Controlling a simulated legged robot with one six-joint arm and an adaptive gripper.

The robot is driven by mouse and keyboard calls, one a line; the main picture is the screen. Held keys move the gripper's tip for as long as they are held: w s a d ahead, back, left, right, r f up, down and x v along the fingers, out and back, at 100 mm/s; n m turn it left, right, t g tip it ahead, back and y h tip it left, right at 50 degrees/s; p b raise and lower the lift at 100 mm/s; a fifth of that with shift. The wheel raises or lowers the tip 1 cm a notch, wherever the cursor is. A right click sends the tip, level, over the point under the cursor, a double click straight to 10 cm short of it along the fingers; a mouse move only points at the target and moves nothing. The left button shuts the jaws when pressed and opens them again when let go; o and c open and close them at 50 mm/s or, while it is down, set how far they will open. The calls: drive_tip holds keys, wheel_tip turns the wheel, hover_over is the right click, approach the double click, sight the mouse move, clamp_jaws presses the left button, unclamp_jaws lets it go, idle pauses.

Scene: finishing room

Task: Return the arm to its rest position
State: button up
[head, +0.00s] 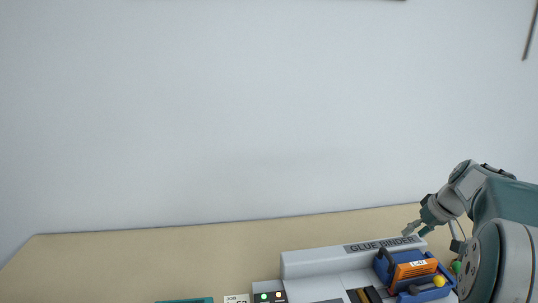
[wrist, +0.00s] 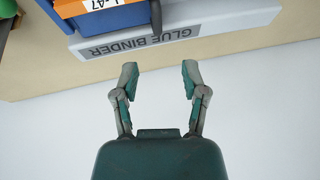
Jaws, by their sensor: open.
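My gripper (head: 416,230) is open and empty, at the end of my arm at the right of the head view. It is over the back edge of the glue binder (head: 313,263), a light grey machine with a dark label strip. In the wrist view my gripper (wrist: 159,80) shows two spread fingers with nothing between them. The grey binder (wrist: 105,45) lies beyond the fingertips, its label upside down.
On the binder sit a blue carriage (head: 384,264) and an orange block (head: 415,268) with a white tag. A yellow knob (head: 439,281) is beside them. A teal item (head: 185,301) is at the bottom edge. The left of the tan table (head: 110,262) is clear. A plain wall stands behind.

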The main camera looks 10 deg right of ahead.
drive_tip(key=s+a+r, duration=0.2)
drive_tip(key=s+a, duration=0.1)
drive_tip(key=a, duration=0.4)
drive_tip(key=s+a+r+h, duration=0.1)
drive_tip(key=s+a, duration=0.2)
drive_tip(key=a, duration=0.4)
drive_tip(key=s+a+r, duration=0.2)
drive_tip(key=s+a, duration=0.1)
drive_tip(key=a, duration=0.3)
drive_tip(key=s+a+f, duration=0.2)
drive_tip(key=s+a, duration=0.2)
drive_tip(key=s, duration=0.2)
drive_tip(key=s+a+f+t+h, duration=0.1)
drive_tip(key=s+a+f, duration=0.1)
drive_tip(key=s+a, duration=0.3)
drive_tip(key=shift+s+a+f, duration=0.25)
drive_tip(key=shift+s+f, duration=0.1)
drive_tip(key=shift+s, duration=0.8)
